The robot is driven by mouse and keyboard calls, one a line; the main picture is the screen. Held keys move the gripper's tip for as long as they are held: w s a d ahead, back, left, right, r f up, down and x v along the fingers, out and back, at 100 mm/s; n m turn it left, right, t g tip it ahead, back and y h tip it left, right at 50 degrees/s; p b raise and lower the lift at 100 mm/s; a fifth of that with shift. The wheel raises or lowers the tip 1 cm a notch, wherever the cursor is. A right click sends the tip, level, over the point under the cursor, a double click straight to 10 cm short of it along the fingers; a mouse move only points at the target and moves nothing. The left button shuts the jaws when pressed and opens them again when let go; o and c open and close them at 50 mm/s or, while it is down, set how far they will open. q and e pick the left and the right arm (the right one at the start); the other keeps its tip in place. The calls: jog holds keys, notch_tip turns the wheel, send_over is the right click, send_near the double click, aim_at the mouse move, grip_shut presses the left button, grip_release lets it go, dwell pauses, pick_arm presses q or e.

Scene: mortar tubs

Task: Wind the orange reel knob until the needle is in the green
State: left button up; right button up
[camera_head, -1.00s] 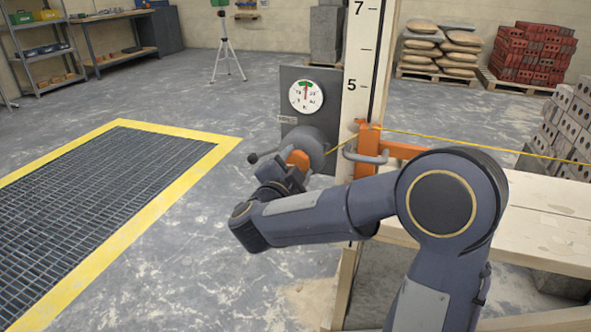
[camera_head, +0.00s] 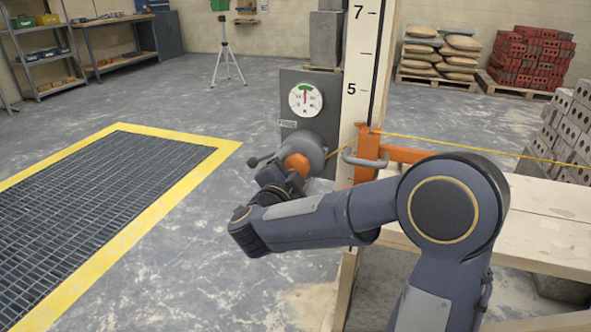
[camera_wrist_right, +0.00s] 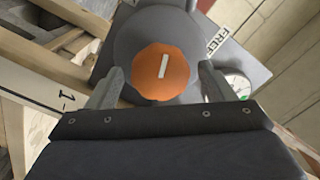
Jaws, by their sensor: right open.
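The orange reel knob (camera_head: 297,163) sits on the front of a grey drum on a grey panel (camera_head: 291,127). In the right wrist view the knob (camera_wrist_right: 161,72) faces me with a white bar mark, tilted slightly right of upright. My right gripper (camera_wrist_right: 158,84) is open, with one finger to either side of the knob and gaps showing. In the head view the gripper (camera_head: 282,179) is just in front of and below the knob. The dial (camera_head: 306,100) above has a green band at its top, and its red needle points up at that band. My left gripper is out of view.
A white post with numbers (camera_head: 357,60) and an orange bracket (camera_head: 367,150) stand right of the panel. A yellow line (camera_head: 450,142) runs right from the bracket. A yellow-edged floor grate (camera_head: 100,205) lies left.

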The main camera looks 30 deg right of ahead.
jog(key=p+v, duration=0.1)
jog(key=v, duration=0.6)
jog(key=shift+s+a+p, duration=0.25)
jog(key=shift+p, duration=0.05)
dwell(0.8)
jog(key=w+d+n, duration=0.2)
jog(key=d, duration=0.1)
jog(key=w+d+n+p, duration=0.1)
jog(key=w+d+n, duration=0.2)
jog(key=shift+w+d+n, duration=0.25)
jog(key=shift+w+n, duration=0.05)
jog(key=shift+c, duration=0.3)
